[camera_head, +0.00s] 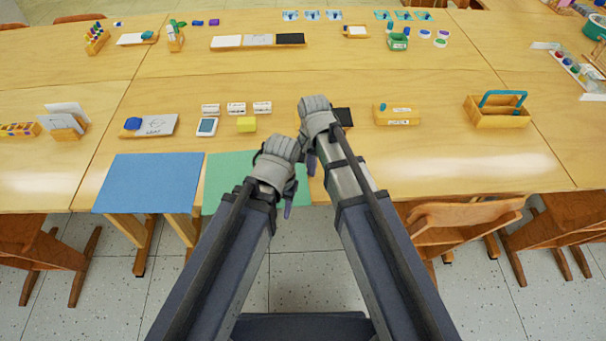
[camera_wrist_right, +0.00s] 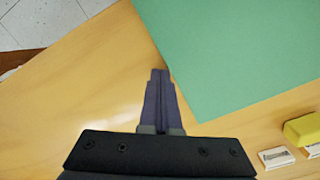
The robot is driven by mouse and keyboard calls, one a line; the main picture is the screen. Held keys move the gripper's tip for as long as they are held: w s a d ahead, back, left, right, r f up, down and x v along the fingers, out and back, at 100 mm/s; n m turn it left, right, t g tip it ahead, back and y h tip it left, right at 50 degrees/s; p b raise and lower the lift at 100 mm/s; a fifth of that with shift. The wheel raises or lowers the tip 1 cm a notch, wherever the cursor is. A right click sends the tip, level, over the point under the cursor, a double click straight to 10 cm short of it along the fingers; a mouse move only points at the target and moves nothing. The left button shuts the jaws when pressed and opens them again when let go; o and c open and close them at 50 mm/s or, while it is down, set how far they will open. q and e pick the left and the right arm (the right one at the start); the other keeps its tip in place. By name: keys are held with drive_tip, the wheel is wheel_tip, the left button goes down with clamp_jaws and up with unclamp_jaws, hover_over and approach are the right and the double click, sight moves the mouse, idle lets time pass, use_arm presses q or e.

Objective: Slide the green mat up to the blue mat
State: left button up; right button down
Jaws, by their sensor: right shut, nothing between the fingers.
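The blue mat (camera_head: 150,182) lies flat at the table's front edge, on the left. The green mat (camera_head: 228,172) lies just to its right, with a narrow gap between them that looks slightly wider at the front. My left gripper (camera_head: 288,208) is over the green mat's right part and hides some of it; its jaw state is unclear. My right gripper (camera_head: 311,164) is at the green mat's right edge. In the right wrist view its fingers (camera_wrist_right: 160,80) are shut and empty, with tips beside the green mat's edge (camera_wrist_right: 235,50); I cannot tell whether they touch.
A wooden box (camera_head: 396,114) and a wooden caddy (camera_head: 498,112) are to the right.

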drive_tip(key=shift+a, duration=0.2)
idle(0.3)
drive_tip(key=shift+d, duration=0.55)
wheel_tip(320, 180, up, 7)
drive_tip(key=p, duration=0.7)
idle(0.6)
idle(0.4)
drive_tip(key=s+d+r+n+h+p, duration=0.1)
drive_tip(key=s+r+n+p, duration=0.3)
drive_tip(key=s+n, duration=0.5)
drive_tip(key=s+d, duration=0.1)
drive_tip(key=s, duration=0.3)
